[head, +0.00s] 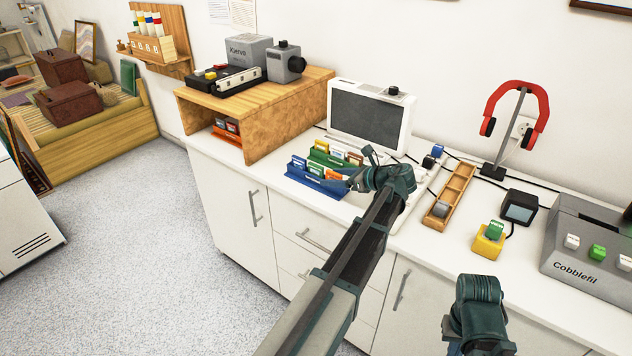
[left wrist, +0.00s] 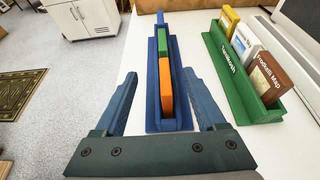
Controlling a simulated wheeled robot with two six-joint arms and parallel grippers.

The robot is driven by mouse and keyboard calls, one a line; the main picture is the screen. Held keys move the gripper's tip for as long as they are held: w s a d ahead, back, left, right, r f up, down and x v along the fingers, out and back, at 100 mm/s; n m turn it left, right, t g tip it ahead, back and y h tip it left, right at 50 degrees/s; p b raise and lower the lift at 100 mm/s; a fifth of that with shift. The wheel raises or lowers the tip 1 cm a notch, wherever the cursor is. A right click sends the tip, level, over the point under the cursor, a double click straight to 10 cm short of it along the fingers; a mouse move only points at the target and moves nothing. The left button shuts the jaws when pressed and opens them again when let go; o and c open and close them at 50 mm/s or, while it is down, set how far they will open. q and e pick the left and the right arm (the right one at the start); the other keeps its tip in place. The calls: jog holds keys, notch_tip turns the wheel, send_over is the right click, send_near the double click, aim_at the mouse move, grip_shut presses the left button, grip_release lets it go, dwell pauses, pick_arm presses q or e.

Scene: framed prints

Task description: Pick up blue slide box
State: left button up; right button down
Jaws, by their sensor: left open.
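A blue slide box (head: 298,163) stands in the left end of the blue rack (head: 312,186) on the white counter. A green box and an orange box share that rack. In the left wrist view the blue box (left wrist: 161,18) is at the far end, behind the green box (left wrist: 163,42) and orange box (left wrist: 166,82). My left gripper (head: 355,169) is at the rack's right end. Its jaws (left wrist: 159,78) are open and empty, one finger on either side of the rack's near end. Only part of my right arm shows, at the bottom; its jaws do not.
A green rack (head: 330,158) with several boxes stands just behind the blue rack. A grey monitor (head: 368,115) is behind it. A wooden tray (head: 450,196) lies to the right, and a wooden shelf unit (head: 268,118) stands at the left.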

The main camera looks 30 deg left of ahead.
aim_at(326, 175)
pick_arm(q)
jog(key=x, duration=0.1)
jog(key=b+x, duration=0.1)
jog(key=x, duration=0.3)
jog(key=shift+w+b, duration=0.3)
jog(key=shift+w, duration=0.05)
jog(key=shift+d+r, duration=0.1)
grip_shut()
